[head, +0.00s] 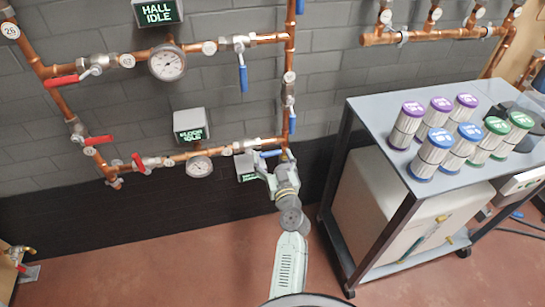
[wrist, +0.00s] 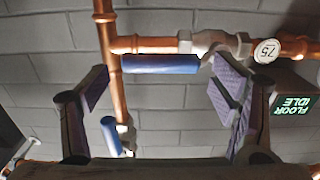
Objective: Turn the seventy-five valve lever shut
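The seventy-five tag (wrist: 267,50) hangs on a horizontal copper pipe at the right of the wrist view. Beside it is the valve body (wrist: 205,42), and its blue lever (wrist: 160,63) lies along the pipe. In the head view the blue lever (head: 271,153) shows just above my gripper. My gripper (wrist: 163,80) is open, with one finger left and one right of the lever; I see no contact. In the head view my gripper (head: 272,178) is in front of the lower pipe corner and hides part of it.
A second blue lever (wrist: 111,135) on the vertical pipe is close to my left finger. A green display (wrist: 296,105) is beside the right finger. Red levers (head: 98,140) and a gauge (head: 199,166) are further left. A cart (head: 385,115) with several canisters stands right.

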